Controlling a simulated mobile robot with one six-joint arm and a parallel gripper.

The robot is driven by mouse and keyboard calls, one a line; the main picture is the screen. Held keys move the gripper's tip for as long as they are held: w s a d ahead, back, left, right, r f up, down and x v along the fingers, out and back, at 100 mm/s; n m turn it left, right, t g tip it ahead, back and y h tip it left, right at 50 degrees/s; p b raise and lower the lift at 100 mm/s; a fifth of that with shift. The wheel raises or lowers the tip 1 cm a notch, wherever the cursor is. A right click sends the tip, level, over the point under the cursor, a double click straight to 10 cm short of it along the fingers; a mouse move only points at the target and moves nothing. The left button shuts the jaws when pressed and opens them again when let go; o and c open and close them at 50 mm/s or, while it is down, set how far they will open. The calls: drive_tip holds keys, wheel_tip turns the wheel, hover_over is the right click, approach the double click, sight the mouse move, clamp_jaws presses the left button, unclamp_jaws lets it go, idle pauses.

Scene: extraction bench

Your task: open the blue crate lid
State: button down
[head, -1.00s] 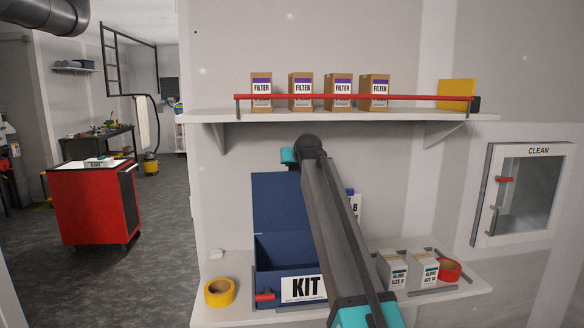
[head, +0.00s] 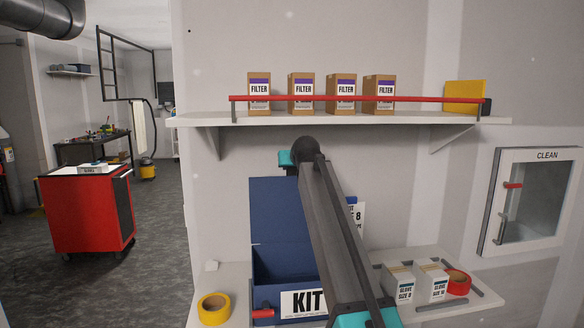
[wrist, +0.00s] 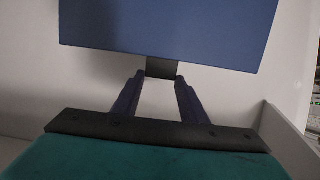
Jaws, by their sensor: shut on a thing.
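The blue crate (head: 285,262) with a white KIT label stands on the lower shelf, partly hidden by my arm. Its blue lid (head: 274,208) stands upright at the back, raised off the crate, and the front of the crate's inside shows. In the wrist view the lid (wrist: 168,35) fills the upper middle, with a dark tab (wrist: 163,68) at its lower edge. My gripper (wrist: 163,78) has its two fingers closed on this tab. In the head view my arm hides the fingers.
A yellow tape roll (head: 214,309) lies left of the crate. Glove boxes (head: 415,283) and a red tape roll (head: 457,282) are to the right. An upper shelf (head: 350,117) with filter boxes and a red rail (head: 355,98) is above the lid.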

drive_tip(key=c, duration=1.1)
unclamp_jaws()
drive_tip(key=shift+r, duration=0.4)
drive_tip(key=shift+f, duration=0.1)
drive_tip(key=shift+f, duration=0.1)
drive_tip(key=b+v, duration=0.3)
drive_tip(key=v, duration=1)
drive_tip(key=shift+s+b, duration=0.3)
drive_tip(key=shift+s, duration=0.05)
drive_tip(key=shift+s, duration=0.1)
